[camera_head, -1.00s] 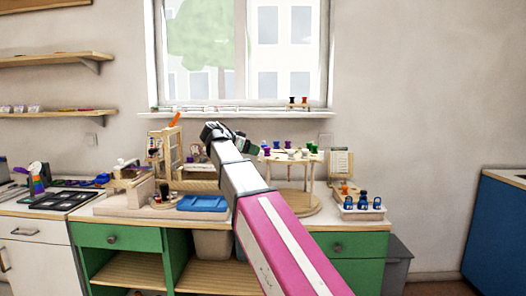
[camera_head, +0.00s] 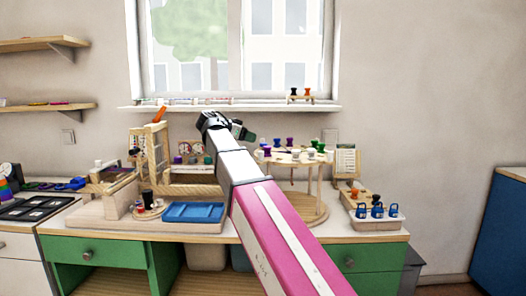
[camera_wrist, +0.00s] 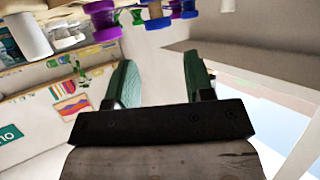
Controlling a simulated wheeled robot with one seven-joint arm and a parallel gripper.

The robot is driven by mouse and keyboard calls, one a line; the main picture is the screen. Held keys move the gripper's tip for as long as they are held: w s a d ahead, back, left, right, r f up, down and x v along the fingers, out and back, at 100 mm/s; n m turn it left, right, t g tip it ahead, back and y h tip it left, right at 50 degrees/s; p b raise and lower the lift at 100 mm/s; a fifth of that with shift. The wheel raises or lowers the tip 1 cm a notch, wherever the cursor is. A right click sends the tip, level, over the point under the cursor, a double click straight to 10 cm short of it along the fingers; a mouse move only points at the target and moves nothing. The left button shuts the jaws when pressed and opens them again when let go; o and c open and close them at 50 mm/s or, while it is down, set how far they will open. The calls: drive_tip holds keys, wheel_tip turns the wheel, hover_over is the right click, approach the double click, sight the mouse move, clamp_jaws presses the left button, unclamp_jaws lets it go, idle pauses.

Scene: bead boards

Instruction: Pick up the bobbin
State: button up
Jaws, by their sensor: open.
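Several bobbins stand on a round wooden two-level stand (camera_head: 318,205), among them a purple bobbin (camera_head: 289,142) and a green bobbin (camera_head: 313,143); which one is meant I cannot tell. In the wrist view, a purple bobbin (camera_wrist: 103,22), a blue bobbin (camera_wrist: 157,22) and a white bobbin (camera_wrist: 30,35) show along the top edge, beyond the fingertips. My gripper (camera_head: 246,133) is up at the left of the stand's top level, apart from the bobbins. In the wrist view, my gripper (camera_wrist: 160,75) has its green fingers spread with nothing between them.
A blue tray (camera_head: 193,212) lies on the worktop left of my arm. A white bin with blue items (camera_head: 375,221) stands at the right end. A wooden frame (camera_head: 158,150) stands behind the tray. A small rack with bobbins (camera_head: 300,98) is on the window sill.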

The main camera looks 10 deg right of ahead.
sight(263, 144)
drive_tip(key=x, duration=0.8)
drive_tip(key=shift+d+f, duration=0.1)
drive_tip(key=shift+f, duration=0.35)
drive_tip(key=c, duration=0.7)
